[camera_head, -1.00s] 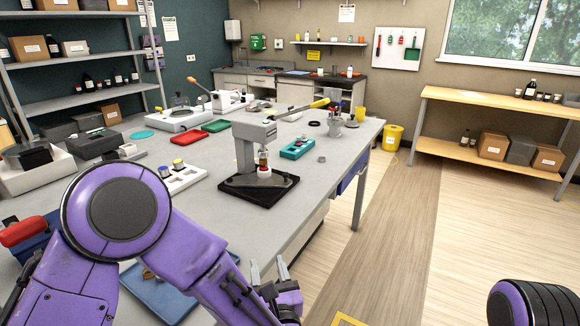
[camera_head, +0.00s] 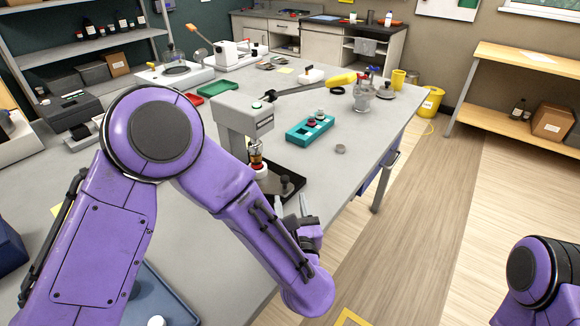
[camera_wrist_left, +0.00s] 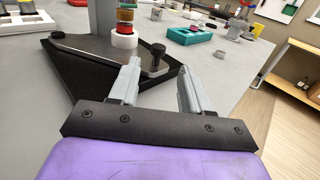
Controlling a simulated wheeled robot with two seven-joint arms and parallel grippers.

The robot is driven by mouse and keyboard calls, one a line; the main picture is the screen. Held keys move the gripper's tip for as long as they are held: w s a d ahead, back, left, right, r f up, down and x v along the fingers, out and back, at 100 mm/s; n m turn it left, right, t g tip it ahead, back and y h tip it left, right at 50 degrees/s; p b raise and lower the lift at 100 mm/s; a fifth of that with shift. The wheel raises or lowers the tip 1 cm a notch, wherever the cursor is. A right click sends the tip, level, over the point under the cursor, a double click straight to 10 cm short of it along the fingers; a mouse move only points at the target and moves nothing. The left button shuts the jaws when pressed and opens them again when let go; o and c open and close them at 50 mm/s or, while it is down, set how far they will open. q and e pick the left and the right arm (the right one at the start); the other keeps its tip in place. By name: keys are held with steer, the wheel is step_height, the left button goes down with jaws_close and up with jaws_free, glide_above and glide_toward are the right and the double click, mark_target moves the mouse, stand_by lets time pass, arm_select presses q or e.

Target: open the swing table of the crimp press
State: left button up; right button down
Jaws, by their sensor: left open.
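The crimp press (camera_head: 246,121) is a grey column and head on a black base, standing near the table's front edge. Its long lever with a yellow handle (camera_head: 341,79) reaches to the right. In the left wrist view the swing table (camera_wrist_left: 95,48) is a flat grey plate over the black base, with an upright black knob (camera_wrist_left: 158,51) at its near right end. A white and red piece (camera_wrist_left: 124,37) sits on the plate under the head. My left gripper (camera_head: 291,207) is open and empty, low beside the base. The knob lies just ahead, between the fingertips' lines. My right gripper is out of view.
Open floor lies right of the table.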

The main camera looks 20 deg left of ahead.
mark_target(285, 181)
arm_select(q)
steer(key=p+x, duration=0.2)
steer(key=x, duration=0.7)
steer(key=shift+a+p, duration=0.15)
steer(key=shift+p, duration=0.25)
jaws_close()
